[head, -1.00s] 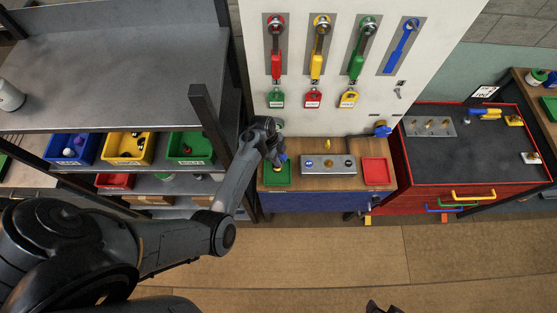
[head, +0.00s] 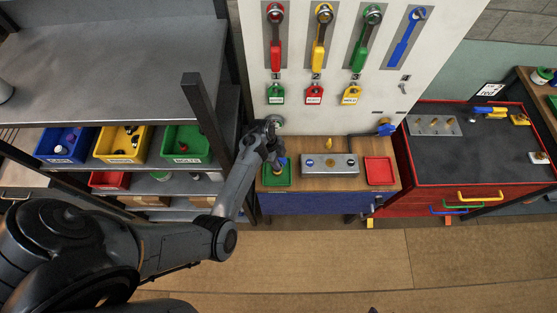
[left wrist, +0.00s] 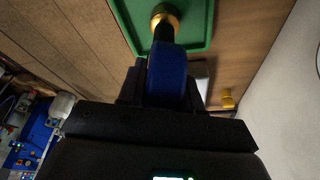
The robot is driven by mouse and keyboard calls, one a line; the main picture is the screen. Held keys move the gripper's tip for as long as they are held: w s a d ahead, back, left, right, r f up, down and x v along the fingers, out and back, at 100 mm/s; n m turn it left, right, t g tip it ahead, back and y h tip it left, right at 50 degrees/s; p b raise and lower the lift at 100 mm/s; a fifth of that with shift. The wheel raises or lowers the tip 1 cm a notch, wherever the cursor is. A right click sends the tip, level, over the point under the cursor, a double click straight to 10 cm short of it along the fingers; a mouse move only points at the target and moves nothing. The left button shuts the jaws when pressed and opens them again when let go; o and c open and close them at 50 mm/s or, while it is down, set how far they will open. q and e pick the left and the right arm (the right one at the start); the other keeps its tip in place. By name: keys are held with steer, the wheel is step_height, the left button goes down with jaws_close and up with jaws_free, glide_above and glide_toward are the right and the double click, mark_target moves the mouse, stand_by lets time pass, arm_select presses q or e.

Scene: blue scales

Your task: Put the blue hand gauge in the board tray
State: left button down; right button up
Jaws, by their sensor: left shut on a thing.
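My left gripper (head: 279,162) is at the green tray (head: 277,182) on the left end of the small wooden bench. In the left wrist view, my left gripper (left wrist: 166,85) is shut on the blue hand gauge (left wrist: 167,72). The gauge's dark stem and brass-coloured end (left wrist: 165,17) point over the green tray (left wrist: 203,22). I cannot tell whether the end touches the tray floor. In the head view the gauge shows only as a small blue patch beside the fingers. My right gripper does not show.
A grey panel box (head: 330,164) stands mid-bench, with a red tray (head: 379,171) to its right. A white board (head: 340,110) with coloured levers and padlocks rises behind. A shelf with coloured bins (head: 123,145) is on the left; a red tool cabinet (head: 470,150) is on the right.

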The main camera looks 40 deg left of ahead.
arm_select(q)
steer(key=c, duration=0.8)
jaws_free()
steer(key=shift+o, duration=0.2)
steer(key=shift+v, duration=3.85)
